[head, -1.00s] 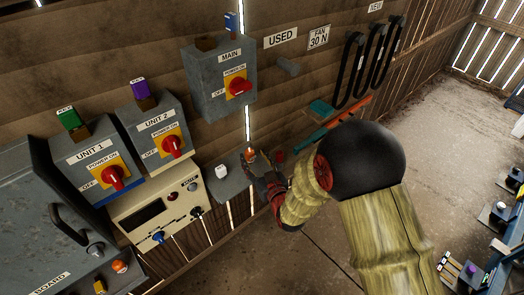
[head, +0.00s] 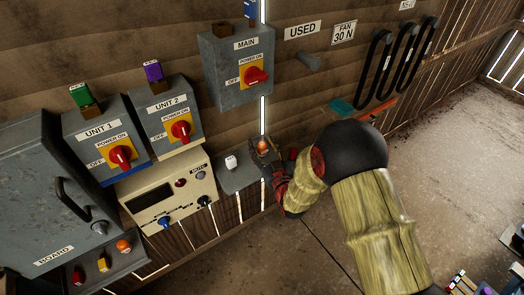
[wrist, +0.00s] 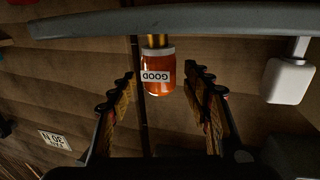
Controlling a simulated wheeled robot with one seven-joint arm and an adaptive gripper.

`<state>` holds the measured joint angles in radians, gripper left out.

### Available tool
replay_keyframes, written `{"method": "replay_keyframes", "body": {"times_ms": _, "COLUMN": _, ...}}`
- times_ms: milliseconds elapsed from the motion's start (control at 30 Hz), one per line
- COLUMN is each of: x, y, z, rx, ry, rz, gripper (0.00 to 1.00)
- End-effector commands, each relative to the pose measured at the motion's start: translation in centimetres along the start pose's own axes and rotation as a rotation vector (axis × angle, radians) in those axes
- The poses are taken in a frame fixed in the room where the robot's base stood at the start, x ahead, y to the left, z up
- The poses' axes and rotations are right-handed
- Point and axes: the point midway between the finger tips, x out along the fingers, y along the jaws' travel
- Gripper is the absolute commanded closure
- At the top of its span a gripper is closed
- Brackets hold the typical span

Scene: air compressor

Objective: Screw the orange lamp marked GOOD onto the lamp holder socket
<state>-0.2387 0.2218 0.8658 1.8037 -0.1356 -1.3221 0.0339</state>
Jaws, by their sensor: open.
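The orange lamp marked GOOD (wrist: 158,88) is between the fingers of my open gripper (wrist: 161,80) in the wrist view, with its label upside down. Gaps show on both sides of the lamp, so the fingers look apart from it. Its pale collar and brass end (wrist: 157,41) point toward the grey ledge at the top of the picture. Whether that brass is the lamp's thread or the socket, I cannot tell. In the head view the orange lamp (head: 263,146) shows at the ledge's right end, with my gripper (head: 268,161) around it, partly hidden.
A white block-shaped lamp (head: 231,162) stands on the grey ledge (head: 240,180), left of my gripper; it also shows in the wrist view (wrist: 291,80). The beige meter box (head: 165,198) is further left. The MAIN switch box (head: 238,70) is above. Open floor lies to the right.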

Motion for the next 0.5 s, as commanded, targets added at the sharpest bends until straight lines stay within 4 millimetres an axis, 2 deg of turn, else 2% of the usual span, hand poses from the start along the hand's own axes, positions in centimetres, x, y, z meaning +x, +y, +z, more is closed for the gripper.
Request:
{"method": "replay_keyframes", "body": {"times_ms": 233, "x": 0.27, "y": 0.0, "z": -0.12, "rx": 0.0, "ry": 0.001, "rz": 0.0, "gripper": 0.51}}
{"method": "replay_keyframes", "body": {"times_ms": 500, "x": 0.25, "y": 0.0, "z": -0.11, "rx": 0.0, "ry": 0.001, "rz": 0.0, "gripper": 0.66}}
